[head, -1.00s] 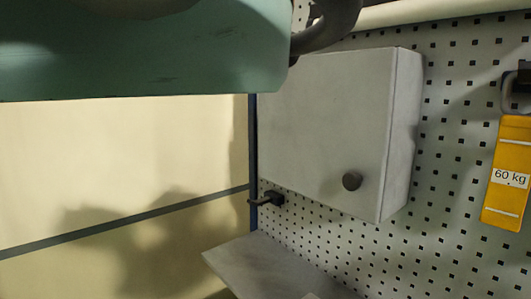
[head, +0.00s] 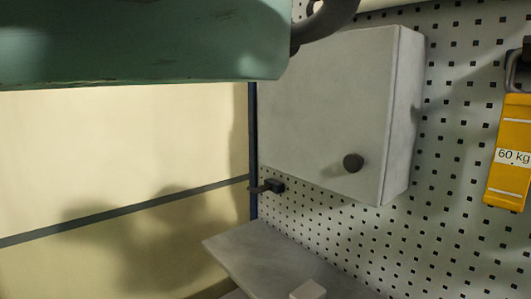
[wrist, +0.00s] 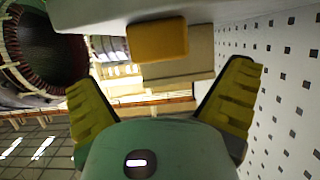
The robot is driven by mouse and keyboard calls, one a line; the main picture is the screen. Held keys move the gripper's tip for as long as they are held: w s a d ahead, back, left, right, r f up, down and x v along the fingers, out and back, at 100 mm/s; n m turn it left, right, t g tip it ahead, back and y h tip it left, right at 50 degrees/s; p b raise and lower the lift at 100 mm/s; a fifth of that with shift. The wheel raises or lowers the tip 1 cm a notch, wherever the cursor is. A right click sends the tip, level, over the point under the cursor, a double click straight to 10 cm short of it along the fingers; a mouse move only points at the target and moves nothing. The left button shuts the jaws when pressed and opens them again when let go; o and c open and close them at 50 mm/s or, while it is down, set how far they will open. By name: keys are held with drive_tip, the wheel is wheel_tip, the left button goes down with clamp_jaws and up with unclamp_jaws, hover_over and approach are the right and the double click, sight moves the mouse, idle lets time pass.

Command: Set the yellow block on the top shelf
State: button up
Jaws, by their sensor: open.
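The yellow block (wrist: 158,40) shows in the wrist view, ahead of my gripper (wrist: 160,78). It borders a pale flat surface (wrist: 200,10) along the top of that picture, which looks upside down. The yellow-green fingers are spread wide on either side of the picture, with a clear gap to the block. Nothing is between them. In the head view I do not make out the gripper or the yellow block. A grey shelf (head: 255,258) juts out low in front of the pegboard.
A grey cabinet (head: 325,100) with a dark knob hangs on the pegboard (head: 450,180). A yellow 60 kg sign (head: 510,175) hangs at right. A small pale block (head: 308,291) shows at the bottom edge. A green body (head: 140,45) covers the upper left. A round stator (wrist: 40,50) shows at left.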

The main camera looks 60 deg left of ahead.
drive_tip(key=b+v, duration=0.3)
drive_tip(key=v, duration=0.4)
drive_tip(key=shift+a+b, duration=0.35)
drive_tip(key=shift+r, duration=0.1)
